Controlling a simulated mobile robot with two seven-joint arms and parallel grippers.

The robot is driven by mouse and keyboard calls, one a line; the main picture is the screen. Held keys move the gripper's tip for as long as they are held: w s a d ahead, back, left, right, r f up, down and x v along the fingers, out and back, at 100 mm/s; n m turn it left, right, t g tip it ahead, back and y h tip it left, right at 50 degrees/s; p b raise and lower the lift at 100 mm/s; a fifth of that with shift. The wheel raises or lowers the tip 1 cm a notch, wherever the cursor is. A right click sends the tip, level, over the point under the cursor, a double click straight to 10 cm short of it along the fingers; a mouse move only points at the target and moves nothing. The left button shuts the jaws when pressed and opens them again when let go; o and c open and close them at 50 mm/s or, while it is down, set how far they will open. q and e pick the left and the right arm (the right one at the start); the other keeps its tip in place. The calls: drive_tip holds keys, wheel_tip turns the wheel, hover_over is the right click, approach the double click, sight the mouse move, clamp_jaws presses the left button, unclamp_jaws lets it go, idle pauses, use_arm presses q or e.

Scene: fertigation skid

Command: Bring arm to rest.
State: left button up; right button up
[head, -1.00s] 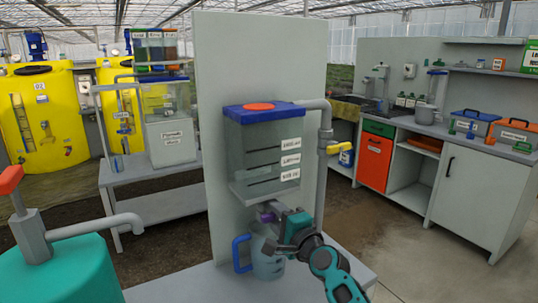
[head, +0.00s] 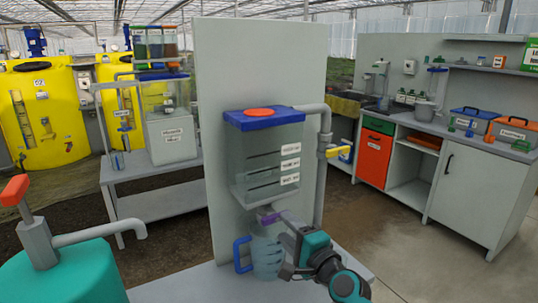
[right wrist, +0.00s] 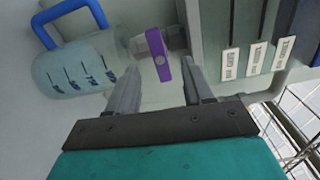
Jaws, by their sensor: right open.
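My right gripper (head: 283,243) is at the front of the dosing tank stand, just under the clear tank (head: 262,160) with its blue lid. In the right wrist view its two fingers (right wrist: 160,84) are apart and empty. A purple tap lever (right wrist: 158,54) lies just beyond and between the fingertips; I cannot tell whether it touches them. The lever also shows in the head view (head: 268,217). A clear jug (head: 266,256) with a blue handle stands below the tap, partly hidden by my gripper. It holds pale blue liquid in the right wrist view (right wrist: 80,68). My left gripper is not in view.
A grey pipe with a yellow valve handle (head: 334,152) runs down right of the tank. A grey panel (head: 250,60) stands behind it. A teal drum with a red-handled pump (head: 60,270) is at front left. Open floor (head: 400,240) lies to the right.

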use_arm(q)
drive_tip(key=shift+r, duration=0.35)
use_arm(e)
drive_tip(key=shift+s+d, duration=0.25)
drive_tip(key=shift+s, duration=0.25)
